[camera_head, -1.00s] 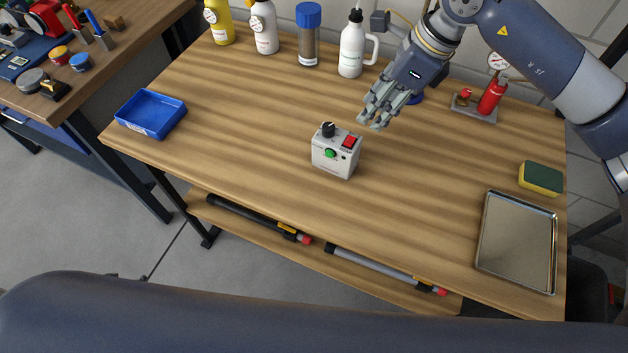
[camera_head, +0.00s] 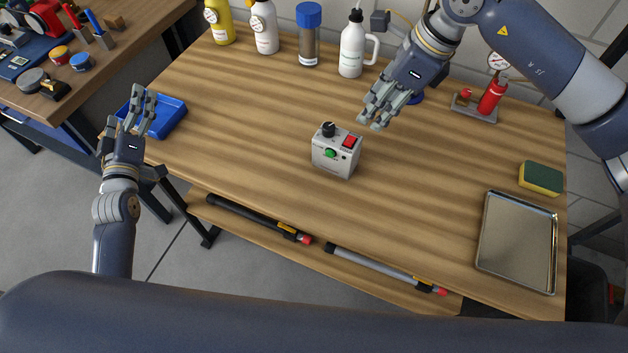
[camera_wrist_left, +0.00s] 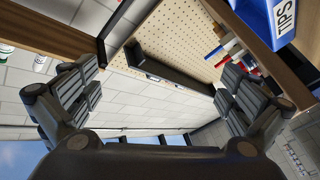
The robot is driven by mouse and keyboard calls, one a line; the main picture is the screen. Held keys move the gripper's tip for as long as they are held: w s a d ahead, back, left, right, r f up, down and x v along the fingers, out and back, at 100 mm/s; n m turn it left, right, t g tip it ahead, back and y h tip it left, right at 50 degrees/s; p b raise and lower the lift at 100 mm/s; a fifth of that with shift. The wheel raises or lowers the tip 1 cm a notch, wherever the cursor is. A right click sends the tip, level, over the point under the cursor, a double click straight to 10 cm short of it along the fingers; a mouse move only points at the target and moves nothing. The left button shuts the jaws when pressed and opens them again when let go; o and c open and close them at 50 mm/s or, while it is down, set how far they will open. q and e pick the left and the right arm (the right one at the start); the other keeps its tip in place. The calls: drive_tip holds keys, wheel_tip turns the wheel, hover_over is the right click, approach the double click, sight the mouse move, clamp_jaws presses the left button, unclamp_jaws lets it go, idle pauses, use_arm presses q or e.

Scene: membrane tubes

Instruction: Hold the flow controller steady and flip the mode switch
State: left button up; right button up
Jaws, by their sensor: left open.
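The flow controller (camera_head: 335,158) is a small grey-white box standing upright on the wooden table. On its top are a black knob (camera_head: 328,130) and a red switch (camera_head: 349,141); a green button (camera_head: 329,153) is on its front edge. My right gripper (camera_head: 370,118) is above the table, up and to the right of the box, apart from it; its finger gap is hard to make out. My left gripper (camera_head: 125,108) is open and empty at the table's left edge, by the blue tray, far from the box. Its spread fingers also show in the left wrist view (camera_wrist_left: 160,105).
The blue tray (camera_head: 172,121) is partly hidden by my left gripper. Bottles (camera_head: 352,50) line the back edge. A red cylinder on a stand (camera_head: 491,98), a sponge (camera_head: 541,178) and a metal tray (camera_head: 515,243) are at right. The table around the box is clear.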

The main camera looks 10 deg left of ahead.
use_arm(q)
drive_tip(key=d+r+n+t, duration=0.4)
drive_tip(key=d+r+n, duration=0.2)
drive_tip(key=d+r, duration=0.45)
drive_tip(key=n+g+h, duration=0.6)
drive_tip(key=n+h, duration=0.5)
drive_tip(key=n, duration=0.4)
approach(337, 147)
drive_tip(key=f, duration=0.1)
drive_tip(key=w+f, duration=0.2)
drive_tip(key=shift+a, duration=0.25)
drive_tip(key=x, duration=1)
drive_tip(key=shift+w+d+f, duration=0.1)
drive_tip(key=shift+w+d, duration=0.15)
drive_tip(key=shift+w, duration=0.05)
